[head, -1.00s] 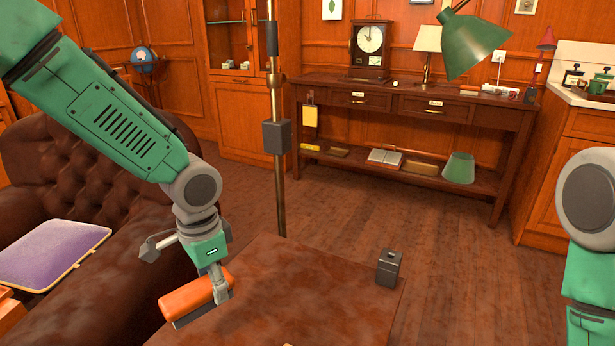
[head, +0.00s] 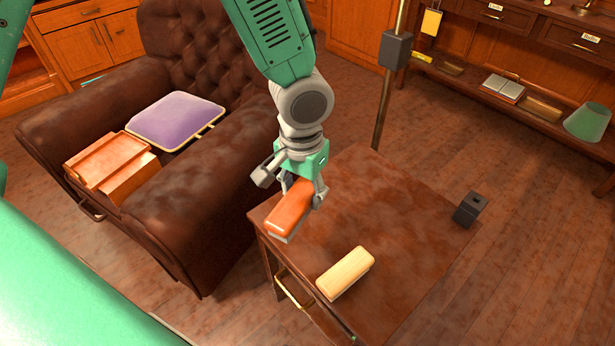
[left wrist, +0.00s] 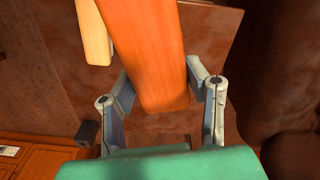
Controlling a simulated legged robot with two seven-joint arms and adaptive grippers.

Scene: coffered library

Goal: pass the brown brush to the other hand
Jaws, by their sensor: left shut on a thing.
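The brown brush (head: 290,209), with an orange-brown wooden back, is held by my left gripper (head: 304,193) above the near left edge of the small dark table (head: 390,220). The fingers close on its sides, and its underside is mostly hidden in the head view. In the left wrist view the brush (left wrist: 150,50) lies between the two fingers (left wrist: 160,100) and extends toward the top. My right gripper is not in view.
A pale wooden block (head: 345,272) lies on the table's near part, and a small dark holder (head: 470,209) stands at its right corner. A brass pole (head: 385,110) rises behind.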

